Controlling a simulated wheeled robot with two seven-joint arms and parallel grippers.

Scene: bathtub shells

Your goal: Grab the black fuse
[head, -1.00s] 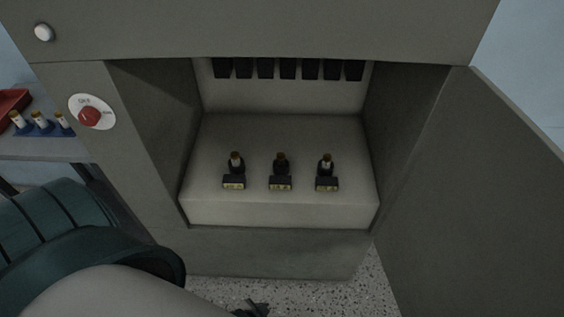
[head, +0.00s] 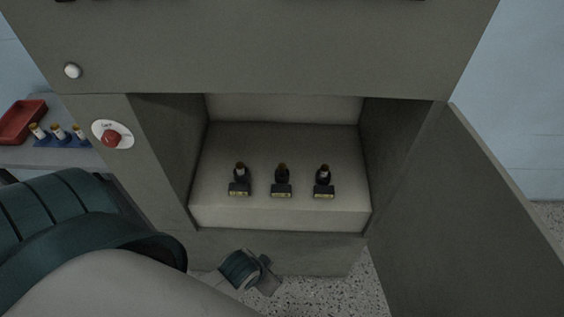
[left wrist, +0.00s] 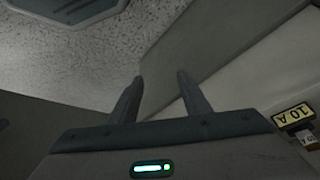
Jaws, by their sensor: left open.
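Three fuses stand upright in dark holders on the pale shelf (head: 215,213) inside the grey cabinet. The middle fuse is the black fuse (head: 282,174), with a brownish cap. The left fuse (head: 240,173) and right fuse (head: 324,173) show paler bodies. My left gripper (head: 266,270) is below and in front of the shelf, apart from the fuses. In the left wrist view its fingers (left wrist: 158,77) are spread with nothing between them. A yellow "10 A" label (left wrist: 294,117) and part of a fuse show at that view's right edge. My right gripper is not in view.
The open cabinet door (head: 480,220) stands on the right. A red knob (head: 112,138) is on the left front panel. A side table holds a red tray (head: 22,122) and several fuses on a blue stand (head: 65,140). Speckled floor (head: 345,290) lies below.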

